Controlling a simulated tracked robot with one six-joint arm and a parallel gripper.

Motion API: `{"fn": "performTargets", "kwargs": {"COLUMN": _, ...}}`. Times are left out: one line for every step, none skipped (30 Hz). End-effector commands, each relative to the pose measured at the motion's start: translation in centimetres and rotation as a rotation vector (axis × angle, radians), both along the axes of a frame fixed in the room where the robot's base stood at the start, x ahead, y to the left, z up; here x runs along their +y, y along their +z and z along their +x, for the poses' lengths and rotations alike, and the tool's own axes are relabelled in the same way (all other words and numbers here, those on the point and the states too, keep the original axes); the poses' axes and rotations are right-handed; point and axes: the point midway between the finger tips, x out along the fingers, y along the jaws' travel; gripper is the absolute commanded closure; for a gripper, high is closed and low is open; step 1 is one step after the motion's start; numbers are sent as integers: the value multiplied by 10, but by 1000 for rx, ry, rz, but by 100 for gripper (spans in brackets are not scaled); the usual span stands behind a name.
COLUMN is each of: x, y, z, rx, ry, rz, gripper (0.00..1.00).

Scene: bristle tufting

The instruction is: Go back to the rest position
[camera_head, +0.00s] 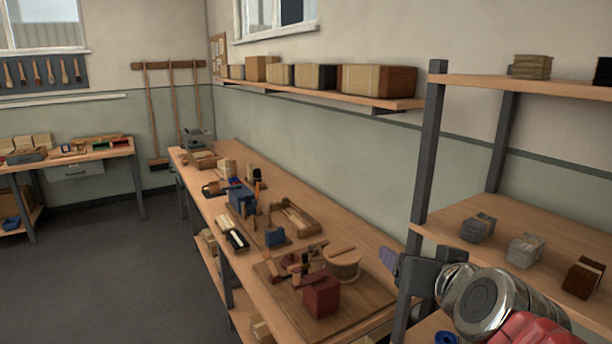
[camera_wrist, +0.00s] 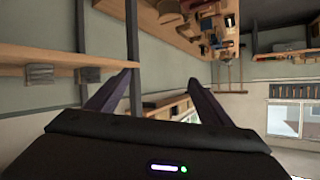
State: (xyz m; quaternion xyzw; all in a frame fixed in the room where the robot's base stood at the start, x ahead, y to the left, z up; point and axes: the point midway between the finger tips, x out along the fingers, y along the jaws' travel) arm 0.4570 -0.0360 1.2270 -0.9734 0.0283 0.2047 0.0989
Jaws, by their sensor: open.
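My gripper (camera_head: 390,258) is at the lower right of the head view, in front of the shelf rack and close to the right end of the long workbench (camera_head: 262,222). In the wrist view my gripper (camera_wrist: 160,80) shows two dark fingers spread apart with nothing between them. The wrist view is turned upside down. The fingers touch nothing that I can see, but the exact gap to the rack post is hard to tell.
The shelf rack (camera_head: 431,150) stands close by on the right, with several small bundles (camera_head: 478,228) on its middle board. A red block (camera_head: 321,293) and tools crowd the near bench end. A wall shelf (camera_head: 330,93) holds boxes. The floor (camera_head: 110,270) at left is clear.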

Motion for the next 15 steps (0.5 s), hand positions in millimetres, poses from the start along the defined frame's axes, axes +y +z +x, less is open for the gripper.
{"fn": "performTargets", "kwargs": {"x": 12, "y": -14, "z": -11, "rx": 53, "ry": 38, "rz": -6, "gripper": 26}}
{"fn": "performTargets", "kwargs": {"x": 18, "y": -23, "z": -18, "rx": 88, "ry": 58, "rz": -10, "gripper": 26}}
{"fn": "performTargets", "kwargs": {"x": 25, "y": -35, "z": -28, "rx": 136, "ry": 82, "rz": -14, "gripper": 26}}
{"fn": "performTargets", "kwargs": {"x": 30, "y": -44, "z": -36, "rx": 174, "ry": 98, "rz": -19, "gripper": 26}}
{"fn": "performTargets", "kwargs": {"x": 34, "y": -53, "z": -44, "rx": 211, "ry": 114, "rz": -25, "gripper": 26}}
{"fn": "performTargets", "kwargs": {"x": 38, "y": -65, "z": -55, "rx": 261, "ry": 130, "rz": -34, "gripper": 26}}
{"fn": "performTargets", "kwargs": {"x": 41, "y": -73, "z": -64, "rx": 300, "ry": 141, "rz": -40, "gripper": 26}}
{"fn": "performTargets", "kwargs": {"x": 43, "y": -82, "z": -74, "rx": 339, "ry": 150, "rz": -49, "gripper": 26}}
{"fn": "performTargets", "kwargs": {"x": 44, "y": -93, "z": -87, "rx": 389, "ry": 159, "rz": -61, "gripper": 26}}
{"fn": "performTargets", "kwargs": {"x": 45, "y": -101, "z": -96, "rx": 427, "ry": 164, "rz": -71, "gripper": 26}}
{"fn": "performTargets", "kwargs": {"x": 45, "y": -108, "z": -106, "rx": 463, "ry": 167, "rz": -80, "gripper": 26}}
{"fn": "performTargets", "kwargs": {"x": 44, "y": -117, "z": -118, "rx": 510, "ry": 169, "rz": -93, "gripper": 26}}
{"fn": "performTargets", "kwargs": {"x": 42, "y": -123, "z": -126, "rx": 542, "ry": 168, "rz": -102, "gripper": 26}}
{"fn": "performTargets", "kwargs": {"x": 41, "y": -128, "z": -133, "rx": 570, "ry": 166, "rz": -112, "gripper": 26}}
{"fn": "performTargets", "kwargs": {"x": 39, "y": -133, "z": -142, "rx": 600, "ry": 164, "rz": -123, "gripper": 26}}
